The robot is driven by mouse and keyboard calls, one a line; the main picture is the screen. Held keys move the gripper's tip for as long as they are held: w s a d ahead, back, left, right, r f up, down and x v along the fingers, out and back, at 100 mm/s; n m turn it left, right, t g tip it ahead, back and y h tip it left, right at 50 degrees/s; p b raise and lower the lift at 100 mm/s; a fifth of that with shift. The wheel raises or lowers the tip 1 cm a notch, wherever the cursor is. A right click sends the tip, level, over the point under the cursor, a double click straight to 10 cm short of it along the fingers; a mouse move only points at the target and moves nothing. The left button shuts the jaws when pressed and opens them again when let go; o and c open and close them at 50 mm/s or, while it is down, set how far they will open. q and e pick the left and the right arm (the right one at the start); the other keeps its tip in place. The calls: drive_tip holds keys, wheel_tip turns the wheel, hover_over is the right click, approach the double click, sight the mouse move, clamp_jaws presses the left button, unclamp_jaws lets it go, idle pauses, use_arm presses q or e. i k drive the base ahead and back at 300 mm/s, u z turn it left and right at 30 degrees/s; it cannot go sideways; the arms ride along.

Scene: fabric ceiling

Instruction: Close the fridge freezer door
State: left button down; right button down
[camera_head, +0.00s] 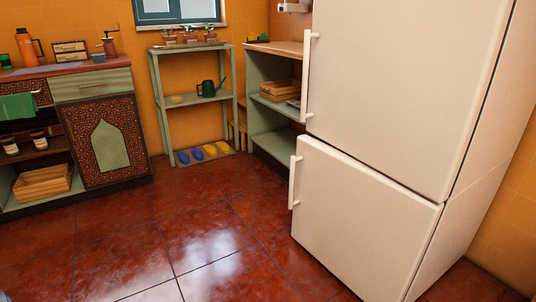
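A cream fridge freezer stands at the right in the head view. Its upper door (398,85) is the larger one and has a long vertical handle (308,75) along its left edge. The lower freezer door (360,218) has a shorter vertical handle (294,181) near its upper left corner. The lower door looks about flush with the upper door, with a thin seam between them; I cannot tell whether a small gap is open. The fridge top is cut off by the frame. Neither of my grippers is in view.
The red tiled floor (190,235) in front of the fridge is clear. A green shelf unit (258,75) stands close left of the fridge. A plant rack (161,100) and a patterned cabinet (78,150) stand along the back and left walls.

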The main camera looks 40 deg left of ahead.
sight(373, 231)
drive_tip(key=u, duration=0.7)
drive_tip(key=i, duration=0.45)
drive_tip(key=u, duration=0.6)
drive_tip(key=i, duration=0.8)
drive_tip(key=z, duration=0.75)
drive_tip(key=i, duration=0.55)
drive_tip(key=z, duration=0.5)
